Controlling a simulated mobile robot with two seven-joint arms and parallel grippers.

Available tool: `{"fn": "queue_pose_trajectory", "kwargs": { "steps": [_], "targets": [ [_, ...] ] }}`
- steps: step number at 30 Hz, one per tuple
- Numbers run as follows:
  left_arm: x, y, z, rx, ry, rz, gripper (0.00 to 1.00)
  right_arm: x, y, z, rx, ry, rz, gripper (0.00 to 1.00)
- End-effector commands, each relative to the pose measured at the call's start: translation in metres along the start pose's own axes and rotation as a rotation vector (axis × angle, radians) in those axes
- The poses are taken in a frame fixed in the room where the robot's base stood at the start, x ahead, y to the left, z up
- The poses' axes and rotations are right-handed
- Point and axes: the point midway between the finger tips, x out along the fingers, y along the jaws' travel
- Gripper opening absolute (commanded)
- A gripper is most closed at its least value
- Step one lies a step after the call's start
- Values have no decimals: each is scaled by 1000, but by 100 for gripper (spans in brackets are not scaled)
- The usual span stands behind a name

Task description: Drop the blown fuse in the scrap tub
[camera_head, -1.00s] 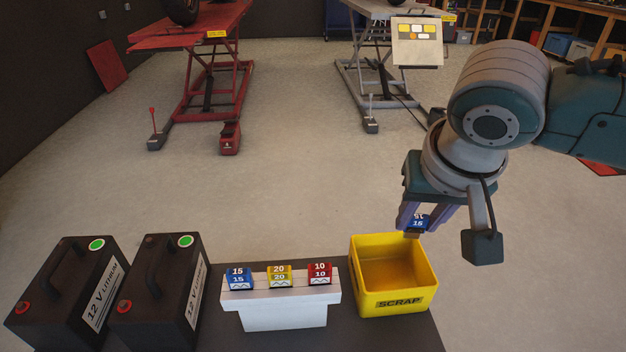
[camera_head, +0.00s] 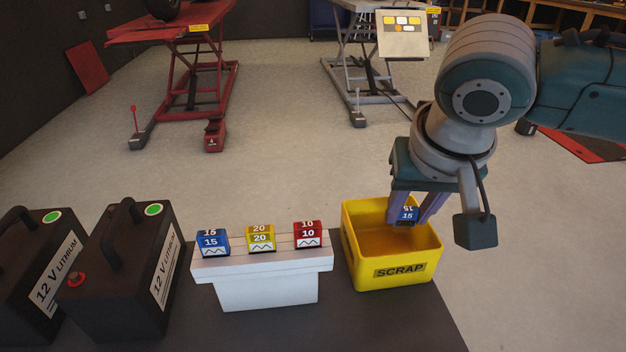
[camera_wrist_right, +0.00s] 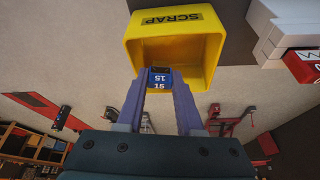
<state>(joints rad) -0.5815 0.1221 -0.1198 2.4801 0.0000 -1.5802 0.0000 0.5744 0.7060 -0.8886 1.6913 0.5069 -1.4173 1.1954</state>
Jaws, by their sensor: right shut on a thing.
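A blue fuse marked 15 (camera_head: 408,214) is between the fingers of my right gripper (camera_head: 407,212). The gripper is shut on it and points down over the back part of the yellow scrap tub (camera_head: 388,276). In the right wrist view the blue fuse (camera_wrist_right: 160,79) sits at the fingertips, with the tub (camera_wrist_right: 178,22) beyond it. I cannot tell whether the fuse is below the tub's rim. My left gripper is not in view.
A white holder (camera_head: 262,266) left of the tub carries a blue (camera_head: 213,243), a yellow (camera_head: 261,239) and a red fuse (camera_head: 308,235). Two black 12 V lithium batteries (camera_head: 120,270) stand at the left. Motorcycle lifts (camera_head: 185,90) are farther back.

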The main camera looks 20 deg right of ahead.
Motion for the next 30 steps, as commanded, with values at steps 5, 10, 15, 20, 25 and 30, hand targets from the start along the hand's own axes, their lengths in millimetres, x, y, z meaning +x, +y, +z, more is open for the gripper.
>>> {"fn": "queue_pose_trajectory", "kwargs": {
  "steps": [5, 10, 15, 20, 25, 30],
  "targets": [
    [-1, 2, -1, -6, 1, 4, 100, -1, 0, 0, 0, 0, 0, 41],
    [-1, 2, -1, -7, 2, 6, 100, -1, 0, 0, 0, 0, 0, 60],
    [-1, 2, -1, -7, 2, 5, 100, -1, 0, 0, 0, 0, 0, 70],
    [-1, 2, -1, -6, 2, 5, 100, -1, 0, 0, 0, 0, 0, 70],
    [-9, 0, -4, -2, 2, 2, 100, -19, 0, -1, -1, 0, -1, 70],
    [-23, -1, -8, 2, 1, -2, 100, -55, 0, -2, -2, 1, -3, 70]
  ]
}}
